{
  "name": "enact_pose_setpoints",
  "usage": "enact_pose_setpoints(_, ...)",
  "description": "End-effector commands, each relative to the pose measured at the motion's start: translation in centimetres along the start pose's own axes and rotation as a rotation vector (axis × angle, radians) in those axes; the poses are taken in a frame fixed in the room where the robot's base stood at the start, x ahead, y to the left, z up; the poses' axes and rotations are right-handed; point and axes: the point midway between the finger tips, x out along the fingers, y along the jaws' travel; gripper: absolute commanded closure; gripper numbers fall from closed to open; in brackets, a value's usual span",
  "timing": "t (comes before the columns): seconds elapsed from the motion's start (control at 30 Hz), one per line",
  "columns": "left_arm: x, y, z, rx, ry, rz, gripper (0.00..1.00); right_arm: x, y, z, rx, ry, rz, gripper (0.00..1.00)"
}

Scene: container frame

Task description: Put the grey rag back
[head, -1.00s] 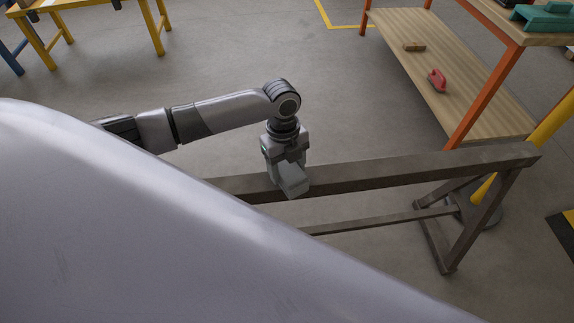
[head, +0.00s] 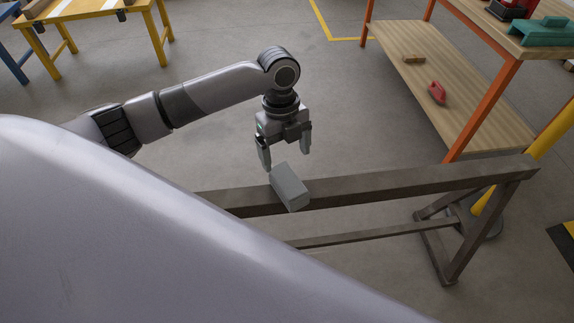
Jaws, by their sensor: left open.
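The grey rag (head: 290,188) shows as a light grey block-like piece on the top of the brown beam of the frame (head: 400,185), left of the beam's right end. My left gripper (head: 285,157) is above it, pointing down, with its two fingers spread and nothing between them. The left fingertip is close to the rag's upper edge; I cannot tell whether it touches. My right gripper does not show. A large pale grey surface covers the lower left and hides the beam's left part.
An orange-legged bench (head: 470,100) with a wooden lower shelf stands at the right, holding a red object (head: 437,92) and a small brown block (head: 413,58). A yellow-legged table (head: 85,15) stands at the upper left. The floor between them is clear.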

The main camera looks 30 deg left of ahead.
Motion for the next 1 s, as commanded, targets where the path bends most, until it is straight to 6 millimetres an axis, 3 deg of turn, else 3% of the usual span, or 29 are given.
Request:
enact_pose_setpoints(0.1, -1.8, 0.0, 0.0, 0.000, 0.000, -0.002, 0.11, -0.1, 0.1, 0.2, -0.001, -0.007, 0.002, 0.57)
enact_pose_setpoints(0.3, -2.7, 0.0, 0.0, -0.001, 0.001, 0.000, 0.11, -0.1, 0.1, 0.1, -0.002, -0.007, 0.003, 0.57)
enact_pose_setpoints(0.8, -2.6, 0.0, -0.1, -0.002, 0.001, 0.000, 0.11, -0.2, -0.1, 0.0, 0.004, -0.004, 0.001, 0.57)
enact_pose_setpoints(1.0, -0.7, 0.3, -2.1, -0.047, 0.011, -0.015, 0.11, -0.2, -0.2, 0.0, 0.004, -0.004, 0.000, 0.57)
